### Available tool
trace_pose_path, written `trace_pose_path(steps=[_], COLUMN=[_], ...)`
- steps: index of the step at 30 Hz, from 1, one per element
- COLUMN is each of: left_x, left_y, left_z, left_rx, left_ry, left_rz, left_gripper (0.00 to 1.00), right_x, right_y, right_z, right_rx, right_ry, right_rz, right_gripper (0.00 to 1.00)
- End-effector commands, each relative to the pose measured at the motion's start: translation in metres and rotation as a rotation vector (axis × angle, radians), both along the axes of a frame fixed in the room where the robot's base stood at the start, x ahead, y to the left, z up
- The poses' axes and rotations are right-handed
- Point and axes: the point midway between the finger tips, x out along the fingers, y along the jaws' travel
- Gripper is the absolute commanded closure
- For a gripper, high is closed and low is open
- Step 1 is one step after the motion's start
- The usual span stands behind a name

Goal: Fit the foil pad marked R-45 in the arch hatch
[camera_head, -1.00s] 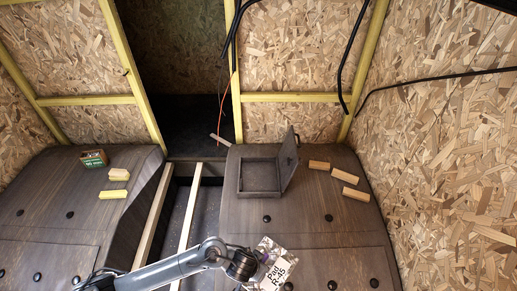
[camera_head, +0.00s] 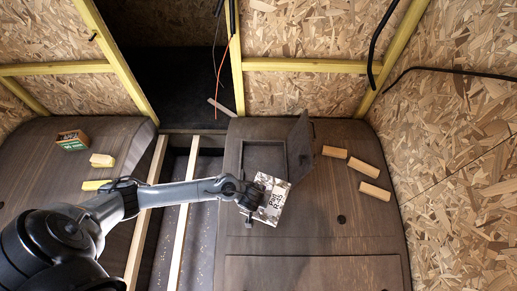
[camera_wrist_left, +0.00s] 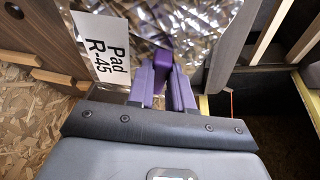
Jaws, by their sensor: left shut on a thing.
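The foil pad (camera_head: 272,199) is a crinkled silver sheet with a white label. The label reads "Pad R-45" in the left wrist view (camera_wrist_left: 100,48). My left gripper (camera_head: 252,204) is shut on the pad's edge; its purple fingers (camera_wrist_left: 163,72) show in the wrist view. The arch hatch (camera_head: 244,158) is a dark framed recess in the brown wheel arch, with its lid (camera_head: 300,146) standing open on the right side. The pad is at the hatch's near edge and hides part of it; I cannot tell whether they touch. My right gripper is not in view.
Several wooden blocks (camera_head: 364,167) lie right of the lid. A small green-and-brown box (camera_head: 73,140) and yellow blocks (camera_head: 102,160) lie on the left arch. Two pale battens (camera_head: 187,200) run along the gap between the arches.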

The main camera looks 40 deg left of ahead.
Motion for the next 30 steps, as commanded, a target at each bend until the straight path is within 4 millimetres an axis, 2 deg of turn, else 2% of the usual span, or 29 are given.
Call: trace_pose_path(steps=[1, 3, 5, 8, 12, 15, 18, 23, 30], left_x=[0.010, 0.025, 0.042, 0.073, 0.113, 0.133, 0.145, 0.151, 0.151], left_y=[0.019, 0.045, 0.065, 0.096, 0.126, 0.135, 0.139, 0.141, 0.140], left_z=[-0.023, -0.043, -0.053, -0.059, -0.050, -0.038, -0.029, -0.025, -0.035], left_rx=[0.011, 0.017, 0.019, 0.020, 0.014, 0.008, 0.006, 0.008, 0.008], left_ry=[-0.006, -0.013, -0.020, -0.025, -0.022, -0.019, -0.015, -0.012, -0.012], left_rz=[0.068, 0.157, 0.217, 0.295, 0.355, 0.370, 0.373, 0.373, 0.371], left_gripper=[1.00, 1.00, 1.00, 1.00, 1.00, 1.00, 1.00, 1.00, 1.00], right_x=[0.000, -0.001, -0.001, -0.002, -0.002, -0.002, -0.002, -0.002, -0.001], right_y=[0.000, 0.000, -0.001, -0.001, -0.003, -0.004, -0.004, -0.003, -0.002], right_z=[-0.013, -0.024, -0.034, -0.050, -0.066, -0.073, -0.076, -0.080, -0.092], right_rx=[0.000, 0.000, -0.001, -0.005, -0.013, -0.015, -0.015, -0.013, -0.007], right_ry=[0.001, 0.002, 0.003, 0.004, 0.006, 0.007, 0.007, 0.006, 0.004], right_rz=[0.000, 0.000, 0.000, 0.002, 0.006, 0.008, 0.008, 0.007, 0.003], right_gripper=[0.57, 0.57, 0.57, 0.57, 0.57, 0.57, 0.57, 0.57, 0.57])
